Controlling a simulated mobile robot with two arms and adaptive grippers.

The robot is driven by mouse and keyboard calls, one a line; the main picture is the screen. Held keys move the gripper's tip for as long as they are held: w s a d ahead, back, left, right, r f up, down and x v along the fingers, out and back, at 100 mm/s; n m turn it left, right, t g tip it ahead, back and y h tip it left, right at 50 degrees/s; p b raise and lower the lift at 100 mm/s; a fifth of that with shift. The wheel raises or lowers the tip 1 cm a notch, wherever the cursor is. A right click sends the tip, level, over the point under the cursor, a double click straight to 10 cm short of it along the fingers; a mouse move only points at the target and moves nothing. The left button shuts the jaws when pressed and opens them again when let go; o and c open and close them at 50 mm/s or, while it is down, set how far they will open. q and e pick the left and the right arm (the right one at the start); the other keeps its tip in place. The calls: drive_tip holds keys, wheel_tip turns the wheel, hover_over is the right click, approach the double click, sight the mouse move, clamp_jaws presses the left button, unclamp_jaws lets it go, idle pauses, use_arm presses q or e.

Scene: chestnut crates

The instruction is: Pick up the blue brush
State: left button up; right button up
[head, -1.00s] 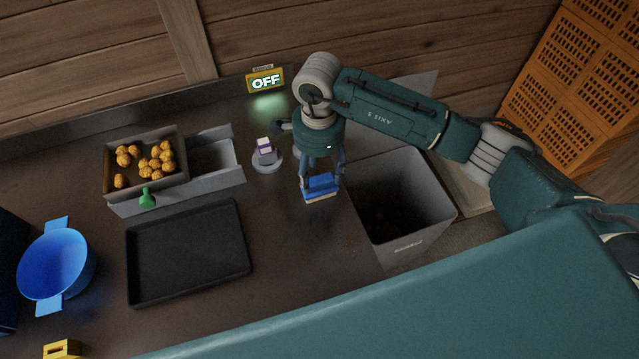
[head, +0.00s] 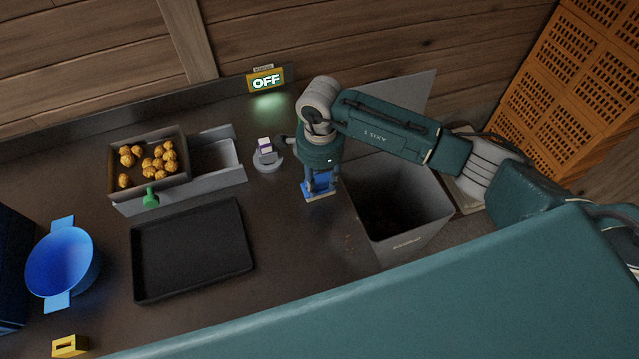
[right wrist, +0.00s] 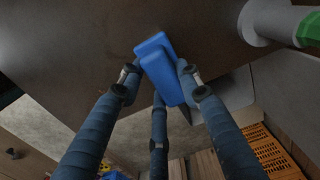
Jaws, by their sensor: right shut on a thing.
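The blue brush (head: 321,186) has a blue body and a pale strip along its lower edge. It is at the right part of the counter, left of the grey bin. My right gripper (head: 320,178) points down over it and is shut on it. In the right wrist view the blue brush (right wrist: 160,68) sits between the fingers of my right gripper (right wrist: 157,85). Whether the brush still touches the counter I cannot tell. My left gripper is not in view.
An open grey bin (head: 425,225) stands right of the brush. A small white and purple item on a round grey base (head: 268,163) is close on the left. A black tray (head: 190,248), a crate of chestnuts (head: 115,180) and a blue pot (head: 62,262) are further left.

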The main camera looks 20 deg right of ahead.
sight(320, 180)
drive_tip(key=shift+r, duration=0.1)
wheel_tip(320, 180, up, 20)
drive_tip(key=b, duration=0.4)
drive_tip(key=shift+b, duration=0.35)
